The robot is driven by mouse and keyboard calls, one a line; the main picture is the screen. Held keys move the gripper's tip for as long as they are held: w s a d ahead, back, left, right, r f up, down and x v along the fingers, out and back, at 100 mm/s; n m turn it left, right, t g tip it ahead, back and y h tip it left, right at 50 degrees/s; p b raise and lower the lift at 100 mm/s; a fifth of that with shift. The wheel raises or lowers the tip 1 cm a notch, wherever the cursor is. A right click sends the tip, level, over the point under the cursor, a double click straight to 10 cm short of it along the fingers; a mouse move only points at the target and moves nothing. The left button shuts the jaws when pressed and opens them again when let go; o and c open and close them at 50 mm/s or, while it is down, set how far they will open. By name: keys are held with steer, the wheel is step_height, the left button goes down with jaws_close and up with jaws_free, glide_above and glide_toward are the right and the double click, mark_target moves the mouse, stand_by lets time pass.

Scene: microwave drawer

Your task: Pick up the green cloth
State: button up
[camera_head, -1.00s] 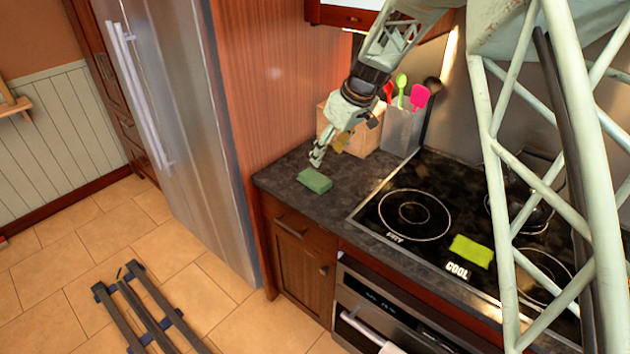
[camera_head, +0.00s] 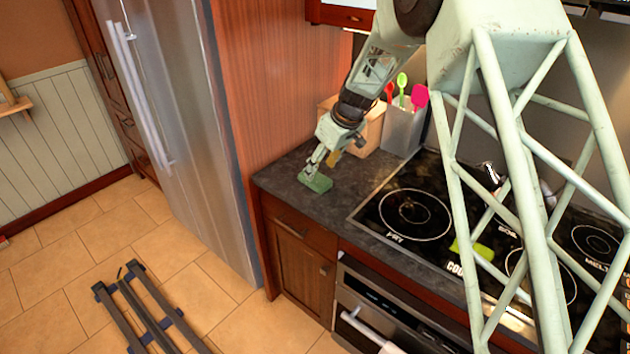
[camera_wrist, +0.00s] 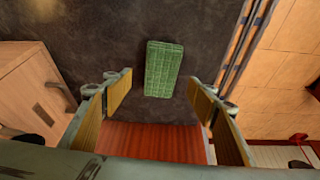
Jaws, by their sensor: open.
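A dark green, folded-looking rectangular cloth (camera_head: 318,184) lies flat on the dark counter, left of the stove. In the wrist view the cloth (camera_wrist: 164,69) shows a woven grid surface and lies between the lines of the two fingers, a little beyond their tips. My gripper (camera_head: 313,171) is just above the cloth, pointing down at it. In the wrist view my gripper (camera_wrist: 160,92) has its fingers spread wide with nothing between them. The head view does not show clearly whether a fingertip touches the cloth.
A lime-green flat piece (camera_head: 473,249) lies on the black cooktop (camera_head: 400,213), partly behind my arm. A wooden box (camera_head: 364,130) and a grey utensil holder (camera_head: 402,130) stand behind my gripper. A tall reddish wood panel (camera_head: 272,95) borders the counter (camera_head: 285,172) on the left.

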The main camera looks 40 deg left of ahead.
mark_target(316, 177)
steer(key=shift+a+f, duration=0.1)
steer(key=shift+f, duration=0.1)
stand_by(0.3)
steer(key=shift+x, duration=2.45)
steer(key=shift+a, duration=0.1)
steer(key=c, duration=0.9)
